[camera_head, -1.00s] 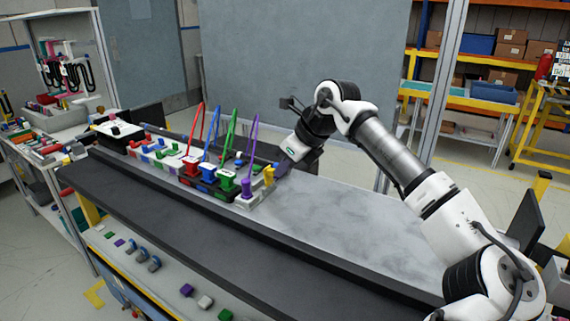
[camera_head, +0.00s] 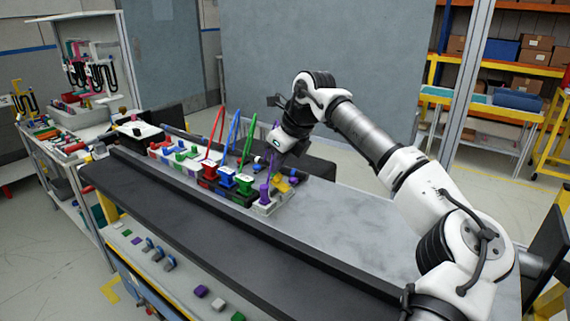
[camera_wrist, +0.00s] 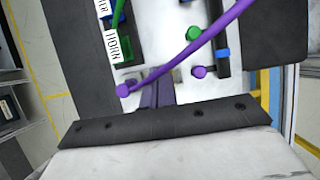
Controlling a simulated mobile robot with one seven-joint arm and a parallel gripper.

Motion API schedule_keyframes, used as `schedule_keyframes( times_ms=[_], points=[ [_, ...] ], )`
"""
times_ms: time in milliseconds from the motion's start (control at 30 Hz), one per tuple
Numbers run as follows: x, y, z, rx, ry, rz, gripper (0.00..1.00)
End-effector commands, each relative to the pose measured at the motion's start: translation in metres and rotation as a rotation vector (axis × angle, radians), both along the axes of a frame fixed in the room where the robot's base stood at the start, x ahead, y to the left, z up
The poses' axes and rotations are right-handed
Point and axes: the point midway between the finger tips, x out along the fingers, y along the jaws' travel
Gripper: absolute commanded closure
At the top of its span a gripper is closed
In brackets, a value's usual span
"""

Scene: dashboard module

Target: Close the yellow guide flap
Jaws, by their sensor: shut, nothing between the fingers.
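The yellow guide flap (camera_head: 282,185) is at the right end of the connector row in the head view. It looks low and nearly flat there, partly hidden, and I cannot tell if it is fully down. My gripper (camera_head: 275,167) is shut and empty, just above and behind the flap, beside the purple connector (camera_head: 264,192). In the wrist view my gripper's dark purplish fingers (camera_wrist: 157,92) are together, pointing at the pale module surface. The flap cannot be made out in the wrist view. I cannot tell whether the fingers touch it.
Red, blue and green connectors (camera_head: 244,183) with upright wires stand left of the purple one. In the wrist view the purple wire (camera_wrist: 195,45) crosses close to the fingertips. The grey tabletop (camera_head: 335,215) to the right is clear. Loose coloured blocks (camera_head: 218,304) lie on the front ledge.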

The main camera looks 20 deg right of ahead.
Motion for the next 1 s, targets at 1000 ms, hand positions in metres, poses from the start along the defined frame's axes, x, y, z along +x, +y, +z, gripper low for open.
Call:
schedule_keyframes(
  times_ms=[1000],
  points=[
    [0.017,0.013,-0.013,0.000,0.000,0.000,1.00]
  ],
)
